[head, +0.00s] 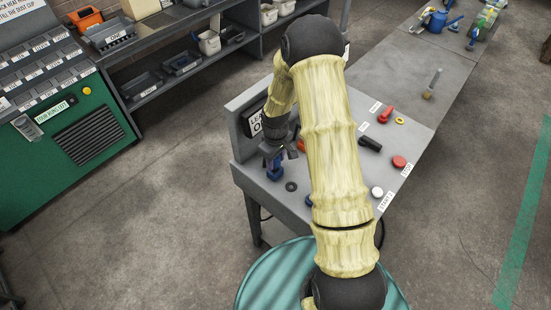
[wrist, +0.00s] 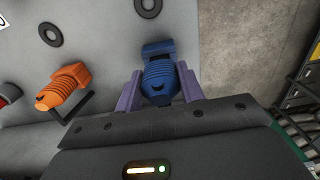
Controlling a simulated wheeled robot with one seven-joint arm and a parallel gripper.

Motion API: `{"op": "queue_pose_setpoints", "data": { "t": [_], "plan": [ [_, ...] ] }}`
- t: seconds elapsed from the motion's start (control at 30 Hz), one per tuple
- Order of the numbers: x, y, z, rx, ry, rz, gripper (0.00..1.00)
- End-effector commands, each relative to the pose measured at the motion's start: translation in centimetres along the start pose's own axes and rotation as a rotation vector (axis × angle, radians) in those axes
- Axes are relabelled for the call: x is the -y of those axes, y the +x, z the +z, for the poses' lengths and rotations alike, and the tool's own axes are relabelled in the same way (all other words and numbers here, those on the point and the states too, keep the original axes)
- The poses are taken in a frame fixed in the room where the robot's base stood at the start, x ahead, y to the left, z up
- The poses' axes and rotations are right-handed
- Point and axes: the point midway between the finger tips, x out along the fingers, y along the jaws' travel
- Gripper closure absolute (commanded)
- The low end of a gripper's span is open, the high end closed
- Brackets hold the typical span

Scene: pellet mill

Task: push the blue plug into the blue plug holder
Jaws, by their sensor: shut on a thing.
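The blue plug (wrist: 160,80), ribbed with a squarish blue end, sits between the two purple fingers of my gripper (wrist: 160,92) in the wrist view. My gripper is shut on it. In the head view my gripper (head: 277,150) is at the left part of the grey bench, with blue (head: 275,168) showing just below it. I cannot tell whether the plug touches the bench. Another small blue piece (head: 308,200) shows at the arm's edge, partly hidden. I cannot make out for certain which thing is the blue plug holder.
An orange plug (wrist: 66,86) with a black bent piece lies left of my gripper. Dark rings (wrist: 51,35) lie on the grey bench (head: 262,192). Red (head: 399,162) and white (head: 377,192) round pieces and a black handle (head: 371,144) are right of my arm.

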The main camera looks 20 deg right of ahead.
Motion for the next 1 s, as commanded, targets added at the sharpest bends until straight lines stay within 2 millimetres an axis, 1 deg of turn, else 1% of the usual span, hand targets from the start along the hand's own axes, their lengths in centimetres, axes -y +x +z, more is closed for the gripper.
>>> {"op": "queue_pose_setpoints", "data": {
  "t": [0.2, 0.67, 1.0],
  "plan": [
    [0.0, 0.5, 0.0, 0.0, 0.0, 0.0, 0.84],
    [0.0, 0.6, 0.0, -0.001, 0.0, 0.0, 0.84],
    [0.0, 1.2, 0.0, 0.0, 0.0, 0.0, 0.84]
  ]
}}
